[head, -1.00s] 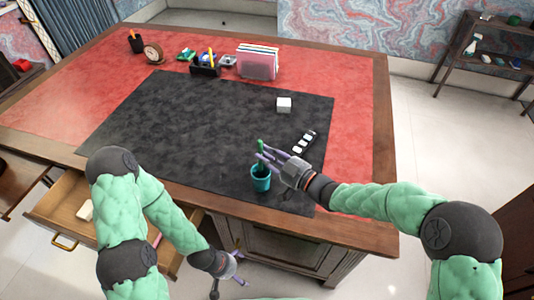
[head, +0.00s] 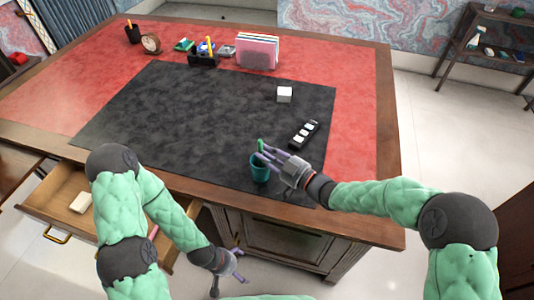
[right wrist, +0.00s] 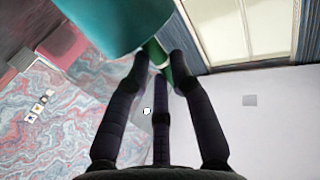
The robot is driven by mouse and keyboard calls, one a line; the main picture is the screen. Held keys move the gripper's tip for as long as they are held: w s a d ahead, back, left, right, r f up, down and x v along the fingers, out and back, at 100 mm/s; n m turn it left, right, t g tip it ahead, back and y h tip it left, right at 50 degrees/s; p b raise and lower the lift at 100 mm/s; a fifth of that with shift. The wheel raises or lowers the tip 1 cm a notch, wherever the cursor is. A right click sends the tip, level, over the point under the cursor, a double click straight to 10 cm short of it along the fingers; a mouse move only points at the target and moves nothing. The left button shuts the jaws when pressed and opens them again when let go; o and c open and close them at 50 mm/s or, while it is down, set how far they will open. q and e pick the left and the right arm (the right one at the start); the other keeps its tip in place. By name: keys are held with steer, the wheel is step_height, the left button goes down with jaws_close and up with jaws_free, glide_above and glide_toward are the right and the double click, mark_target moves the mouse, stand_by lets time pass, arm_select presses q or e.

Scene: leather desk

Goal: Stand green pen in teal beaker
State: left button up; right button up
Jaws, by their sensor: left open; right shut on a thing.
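The teal beaker (head: 259,172) stands upright on the front part of the black desk mat. My right gripper (head: 264,153) is shut on the green pen (head: 261,144), right at the beaker's rim. The pen looks roughly upright, its top showing above the fingers. Its lower part is hidden, so I cannot tell how deep it sits in the beaker. In the right wrist view, the beaker (right wrist: 110,22) fills the top and the green pen (right wrist: 180,68) shows between the fingertips. My left gripper (head: 238,266) is open and empty, low in front of the desk.
A black holder with white pieces (head: 304,134) lies behind my right gripper, and a white cube (head: 284,95) farther back. An organizer (head: 203,57), a file rack (head: 257,52) and a clock (head: 151,43) line the back. An open drawer (head: 60,195) juts out front left.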

steer(key=o, duration=0.9)
steer(key=v, duration=1.2)
stand_by(0.5)
